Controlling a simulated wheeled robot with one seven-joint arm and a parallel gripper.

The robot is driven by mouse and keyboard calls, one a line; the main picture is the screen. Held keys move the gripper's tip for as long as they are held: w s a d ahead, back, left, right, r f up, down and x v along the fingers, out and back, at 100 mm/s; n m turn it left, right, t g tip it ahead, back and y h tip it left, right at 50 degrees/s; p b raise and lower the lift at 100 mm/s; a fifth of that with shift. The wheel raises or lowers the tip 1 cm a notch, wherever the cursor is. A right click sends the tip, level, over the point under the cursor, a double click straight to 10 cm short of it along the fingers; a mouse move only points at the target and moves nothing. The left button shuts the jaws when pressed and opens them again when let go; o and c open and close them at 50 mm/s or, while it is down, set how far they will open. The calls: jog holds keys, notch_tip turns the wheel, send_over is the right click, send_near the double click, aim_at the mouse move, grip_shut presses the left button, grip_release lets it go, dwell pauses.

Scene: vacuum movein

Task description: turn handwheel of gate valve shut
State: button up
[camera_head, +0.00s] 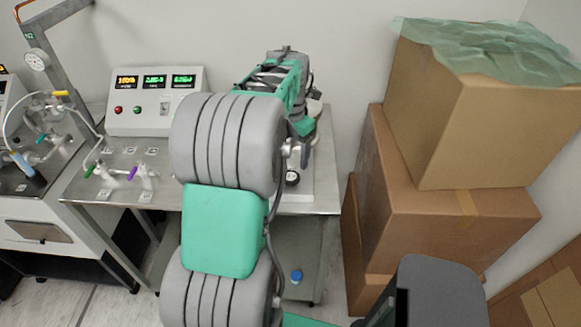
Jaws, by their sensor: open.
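My own green and grey arm fills the middle of the head view and reaches over the right end of the steel table (323,190). It hides most of what stands there. I cannot make out the gate valve or its handwheel. A small silver fitting (295,152) and a round black-rimmed part (292,177) show just right of my arm; I cannot tell whether they belong to the valve. I cannot make out my gripper's fingers, nor whether they touch anything.
A control box (152,102) with lit displays stands at the table's back. Small valves with purple (132,174) and green (90,171) handles stand at its front left. Stacked cardboard boxes (480,125) block the right. A blue-capped bottle (296,277) stands below the table.

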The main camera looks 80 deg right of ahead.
aim_at(291, 176)
notch_tip(291, 176, down, 8)
jog(key=shift+r+p, duration=0.15)
jog(key=shift+p, duration=0.6)
jog(key=c, duration=1.4)
